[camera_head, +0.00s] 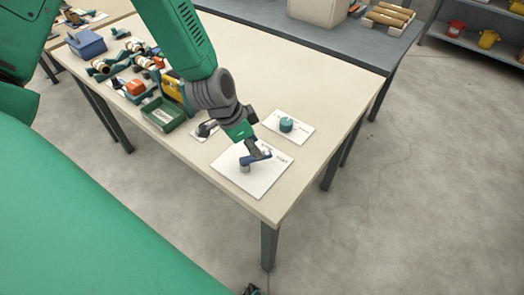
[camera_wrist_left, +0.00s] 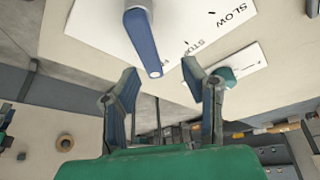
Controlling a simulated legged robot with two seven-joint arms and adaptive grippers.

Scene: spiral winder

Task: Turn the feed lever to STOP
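The feed lever is a blue bar on a grey hub, on a white plate (camera_head: 262,184) near the table's front corner. In the left wrist view the blue lever (camera_wrist_left: 143,42) points down into the gap between my fingertips, apart from both fingers as far as I can tell. The plate (camera_wrist_left: 90,35) shows the printed words SLOW and STOP there; a third word is partly cut off. My left gripper (camera_wrist_left: 160,78) is open and empty, just at the lever's free end. In the head view my left gripper (camera_head: 255,150) partly hides the lever.
A teal knob (camera_head: 286,125) stands on a second white card behind the lever plate. A green bin (camera_head: 162,114), a blue box (camera_head: 87,43) and several parts crowd the table's left. The table (camera_head: 330,95) is clear on the right. A dark piece at the bottom edge may be my right gripper.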

